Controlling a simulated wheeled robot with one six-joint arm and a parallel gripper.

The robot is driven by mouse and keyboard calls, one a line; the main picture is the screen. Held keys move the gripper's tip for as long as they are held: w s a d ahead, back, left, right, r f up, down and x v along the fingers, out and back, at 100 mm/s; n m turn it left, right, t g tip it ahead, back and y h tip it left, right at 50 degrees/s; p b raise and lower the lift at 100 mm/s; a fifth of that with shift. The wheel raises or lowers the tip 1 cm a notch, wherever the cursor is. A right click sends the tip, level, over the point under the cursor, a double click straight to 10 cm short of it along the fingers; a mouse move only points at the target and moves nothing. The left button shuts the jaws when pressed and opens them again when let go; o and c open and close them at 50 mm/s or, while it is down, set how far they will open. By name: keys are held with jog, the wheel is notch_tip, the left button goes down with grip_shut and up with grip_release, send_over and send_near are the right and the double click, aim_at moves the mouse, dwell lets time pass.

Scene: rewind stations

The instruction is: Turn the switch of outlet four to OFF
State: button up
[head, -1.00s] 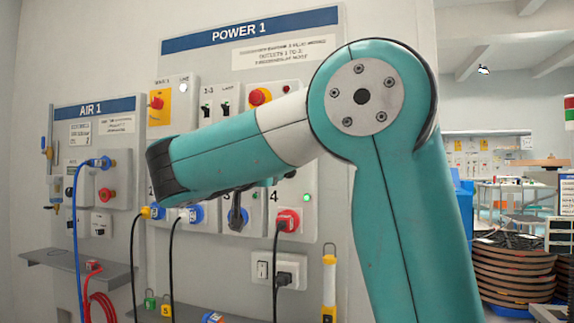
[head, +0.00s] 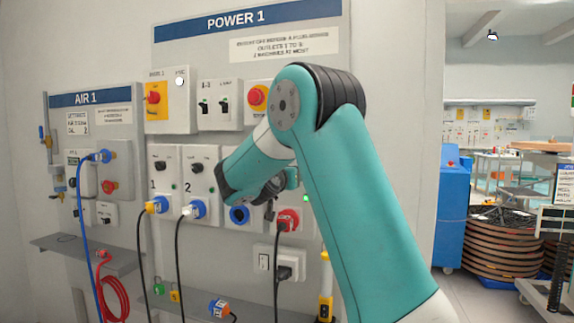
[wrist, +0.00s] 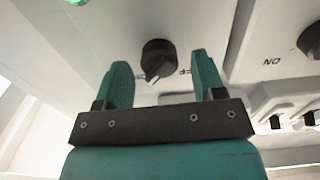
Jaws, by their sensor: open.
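Outlet four is the rightmost of the lower row, with a red socket (head: 289,218) holding a black-cabled plug and a lit green lamp (head: 306,198). My arm hides its switch in the head view. In the wrist view a black rotary knob (wrist: 158,55) with a pale mark lies just beyond my gripper (wrist: 160,65), between its two teal fingers. This appears to be outlet four's switch; a green lamp (wrist: 76,2) glows beside it. The fingers are open, with a gap on each side of the knob. Part of an OFF label shows near it; the exact knob setting is unclear.
A neighbouring knob (wrist: 311,40) with an ON label is at the right of the wrist view. A grey shelf (head: 85,255) projects at left.

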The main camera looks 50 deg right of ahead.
jog(key=shift+d, duration=0.2)
jog(key=c, duration=0.9)
